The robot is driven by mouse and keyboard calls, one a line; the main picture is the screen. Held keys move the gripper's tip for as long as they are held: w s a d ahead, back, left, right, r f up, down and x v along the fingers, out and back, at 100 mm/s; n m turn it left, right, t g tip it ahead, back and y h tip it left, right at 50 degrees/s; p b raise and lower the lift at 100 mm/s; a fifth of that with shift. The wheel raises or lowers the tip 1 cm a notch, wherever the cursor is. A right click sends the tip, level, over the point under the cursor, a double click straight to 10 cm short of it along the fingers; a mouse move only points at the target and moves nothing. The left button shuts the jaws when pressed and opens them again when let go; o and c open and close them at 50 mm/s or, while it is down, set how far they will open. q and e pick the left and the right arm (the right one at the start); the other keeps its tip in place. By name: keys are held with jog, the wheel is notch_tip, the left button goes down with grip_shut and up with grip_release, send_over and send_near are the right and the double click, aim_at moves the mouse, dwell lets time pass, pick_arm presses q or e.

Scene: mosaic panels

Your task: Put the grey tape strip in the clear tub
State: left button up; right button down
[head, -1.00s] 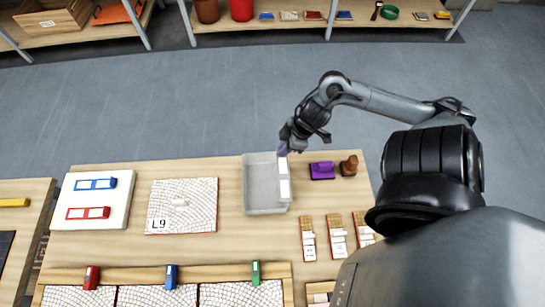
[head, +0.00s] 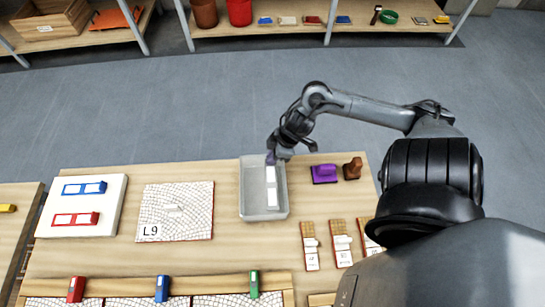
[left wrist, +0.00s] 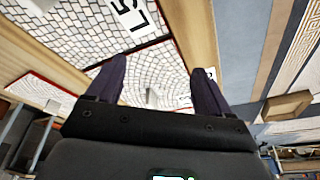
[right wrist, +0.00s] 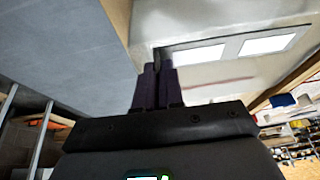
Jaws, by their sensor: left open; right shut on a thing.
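The clear tub (head: 248,200) stands on the wooden table, right of the L9 mosaic panel. The grey tape strip (head: 271,200), with white windows along it, lies within the tub's outline in the head view. It also shows in the right wrist view (right wrist: 235,48). My right gripper (head: 272,158) is shut on the strip's far end, at the tub's far rim; its closed fingers show in the right wrist view (right wrist: 157,68). I cannot tell whether the strip touches the tub floor. My left gripper (left wrist: 158,72) is open and empty, with mosaic panels beyond its fingers.
A purple stamp (head: 324,173) and a brown one (head: 353,168) stand right of the tub. The mosaic panel (head: 190,225) and a white board (head: 112,200) with blue and red strips lie left. Several small tile cards (head: 311,262) lie near right.

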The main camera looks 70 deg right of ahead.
pick_arm(q)
jog(key=shift+r, duration=0.15)
pick_arm(e)
jog(key=shift+f, duration=0.35)
jog(key=shift+f, duration=0.2)
jog(key=c, duration=1.5)
grip_release()
jog(key=shift+c, duration=0.2)
